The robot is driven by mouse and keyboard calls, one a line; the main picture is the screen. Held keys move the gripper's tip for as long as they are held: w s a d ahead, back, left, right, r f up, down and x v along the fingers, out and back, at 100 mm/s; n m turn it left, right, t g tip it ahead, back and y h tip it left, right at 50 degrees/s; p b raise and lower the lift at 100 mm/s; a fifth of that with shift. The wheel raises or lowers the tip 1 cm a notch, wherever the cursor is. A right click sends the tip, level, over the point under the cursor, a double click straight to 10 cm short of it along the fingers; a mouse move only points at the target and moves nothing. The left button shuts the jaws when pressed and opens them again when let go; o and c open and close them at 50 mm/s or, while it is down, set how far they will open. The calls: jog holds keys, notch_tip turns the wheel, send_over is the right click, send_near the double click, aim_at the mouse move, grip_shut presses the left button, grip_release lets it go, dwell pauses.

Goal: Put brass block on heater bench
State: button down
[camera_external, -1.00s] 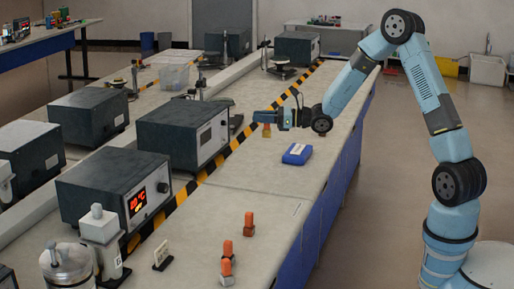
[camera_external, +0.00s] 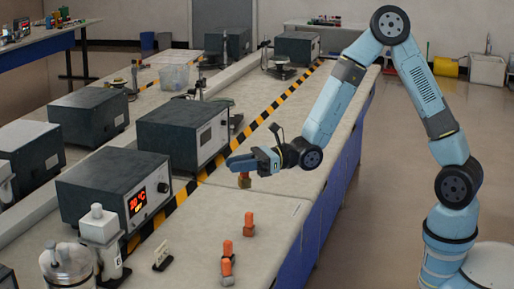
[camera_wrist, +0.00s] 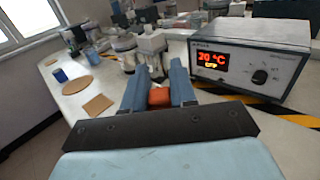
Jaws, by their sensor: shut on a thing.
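My gripper (camera_external: 238,164) is shut on the brass block (camera_external: 244,181), whose yellowish metal base hangs below the fingers. The block is in the air over the bench, and its orange top (camera_wrist: 160,97) shows between my fingers in the wrist view. The long pale bench (camera_external: 205,228) runs below it. A dark heater box (camera_external: 100,185) with a red display stands on this bench, left of and nearer the camera than my gripper. In the wrist view the heater box (camera_wrist: 245,65) is ahead to the right, its display reading 20 °C.
Striped tape (camera_external: 185,192) runs along the boxes.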

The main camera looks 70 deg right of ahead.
jog(key=s+a+y, duration=0.1)
jog(key=s+a, duration=0.2)
jog(key=a, duration=0.2)
notch_tip(320, 180, down, 10)
jog(key=shift+w+d+n+g, duration=0.15)
jog(key=shift+n+g, duration=0.25)
jog(key=shift+f, duration=3.95)
jog(key=shift+f, duration=0.1)
jog(key=c, duration=0.9)
grip_release()
